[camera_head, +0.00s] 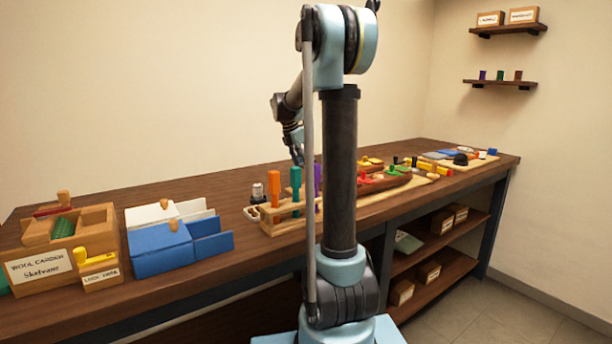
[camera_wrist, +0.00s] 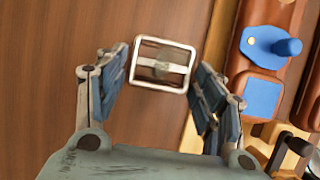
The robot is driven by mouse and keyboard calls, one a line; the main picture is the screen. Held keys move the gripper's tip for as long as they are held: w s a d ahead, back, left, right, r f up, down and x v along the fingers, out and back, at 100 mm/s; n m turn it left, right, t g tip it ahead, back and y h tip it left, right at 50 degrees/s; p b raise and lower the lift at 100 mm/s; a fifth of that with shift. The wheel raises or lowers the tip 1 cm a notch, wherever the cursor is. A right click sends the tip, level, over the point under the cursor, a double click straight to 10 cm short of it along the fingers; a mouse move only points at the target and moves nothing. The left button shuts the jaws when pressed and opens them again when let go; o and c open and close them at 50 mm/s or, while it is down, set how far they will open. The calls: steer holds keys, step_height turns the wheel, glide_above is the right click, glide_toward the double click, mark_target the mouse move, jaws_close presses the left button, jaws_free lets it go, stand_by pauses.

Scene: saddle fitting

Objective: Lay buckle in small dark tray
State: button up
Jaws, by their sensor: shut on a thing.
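The buckle (camera_wrist: 162,65) is a silvery rectangular frame with a bar across its middle. In the wrist view it sits between the fingertips of my gripper (camera_wrist: 161,66), slightly tilted, above brown wood. My gripper is shut on it, one finger at each side. In the head view my gripper (camera_head: 297,152) hangs over the back of the bench behind the tool rack; the buckle cannot be made out there. I cannot make out the small dark tray for certain in either view.
The wooden bench (camera_head: 190,187) carries a tool rack (camera_head: 283,217) with upright coloured handles, a blue box (camera_head: 165,252) and a wool carder box (camera_head: 45,268). A blue knobbed piece (camera_wrist: 265,47) lies at the right of the wrist view. Bare wood fills its left side.

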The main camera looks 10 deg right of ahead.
mark_target(303, 167)
steer(key=shift+d+f, duration=0.1)
steer(key=shift+f, duration=2.1)
steer(key=o, duration=0.8)
steer(key=shift+c, duration=0.2)
